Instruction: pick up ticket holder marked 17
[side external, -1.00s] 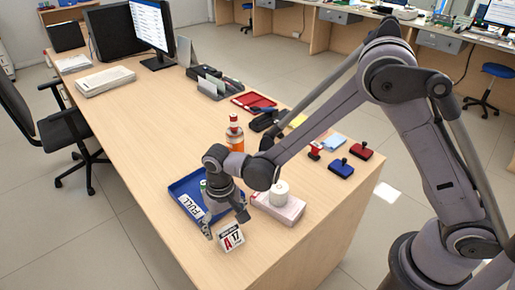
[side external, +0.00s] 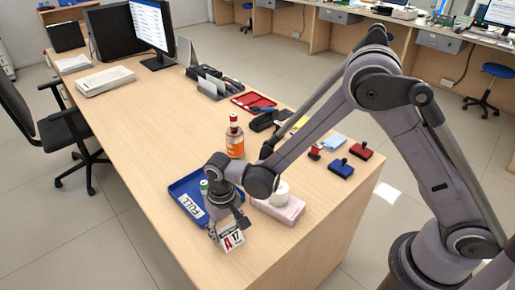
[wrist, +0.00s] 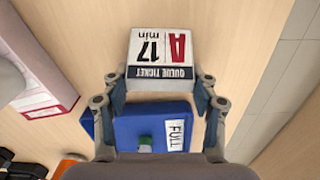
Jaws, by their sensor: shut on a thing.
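The ticket holder (side external: 232,238) is a small white block with a red "A", a black "17" and a dark "QUEUE TICKET" band. It is near the front corner of the wooden counter in the side view. In the wrist view the ticket holder (wrist: 150,50) appears upside down. My gripper (side external: 228,228) is shut on it, with one finger on each side of its dark-banded end. The wrist view shows my gripper (wrist: 162,84) gripping the same end. I cannot tell whether its underside touches the counter.
A blue tray (side external: 177,188) marked "FULL" holds a green-topped item, close behind my gripper. A pink-and-white box (side external: 287,211) with a white roll (side external: 280,192) stands just right. Bare counter (side external: 150,150) lies left.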

